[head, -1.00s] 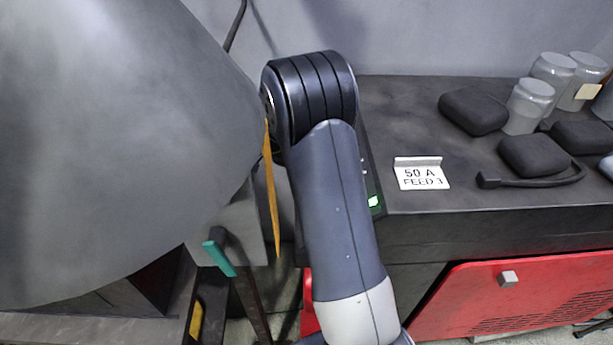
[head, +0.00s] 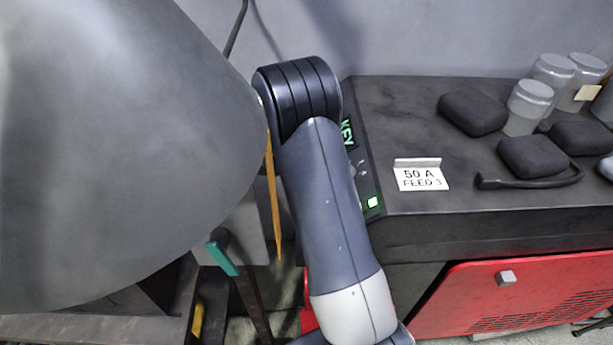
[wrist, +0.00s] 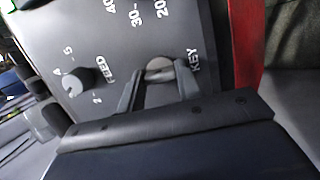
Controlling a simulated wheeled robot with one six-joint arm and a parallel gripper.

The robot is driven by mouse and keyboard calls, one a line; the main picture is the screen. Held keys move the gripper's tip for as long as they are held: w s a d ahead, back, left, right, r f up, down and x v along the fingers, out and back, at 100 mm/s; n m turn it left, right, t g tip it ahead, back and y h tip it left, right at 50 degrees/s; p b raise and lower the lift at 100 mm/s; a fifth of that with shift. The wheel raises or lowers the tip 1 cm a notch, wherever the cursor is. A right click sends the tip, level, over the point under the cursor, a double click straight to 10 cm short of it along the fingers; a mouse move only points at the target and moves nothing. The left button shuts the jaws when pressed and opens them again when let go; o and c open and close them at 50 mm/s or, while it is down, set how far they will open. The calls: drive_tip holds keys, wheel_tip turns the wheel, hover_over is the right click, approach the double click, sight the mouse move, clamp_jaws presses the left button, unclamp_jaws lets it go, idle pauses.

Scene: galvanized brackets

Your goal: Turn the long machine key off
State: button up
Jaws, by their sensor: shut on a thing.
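In the wrist view the long machine key (wrist: 159,66) shows as a rounded grey-brown head at the panel, beside the white KEY label (wrist: 194,62). My gripper (wrist: 160,74) is shut on it, with one finger on each side. The key's shaft and its slot are mostly hidden, so I cannot tell its exact turn. In the head view my arm hides the gripper and the key.
A FEED knob (wrist: 82,81) sits on the same panel, left of the key. In the head view a green light (head: 373,202) is on the panel. Black pouches (head: 472,111) and jars (head: 528,106) stand on the machine top. A big grey rounded shape (head: 110,150) fills the left.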

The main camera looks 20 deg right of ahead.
drive_tip(key=shift+n, duration=0.3)
drive_tip(key=o, duration=1)
wheel_tip(320, 180, up, 10)
drive_tip(key=shift+b, duration=1.05)
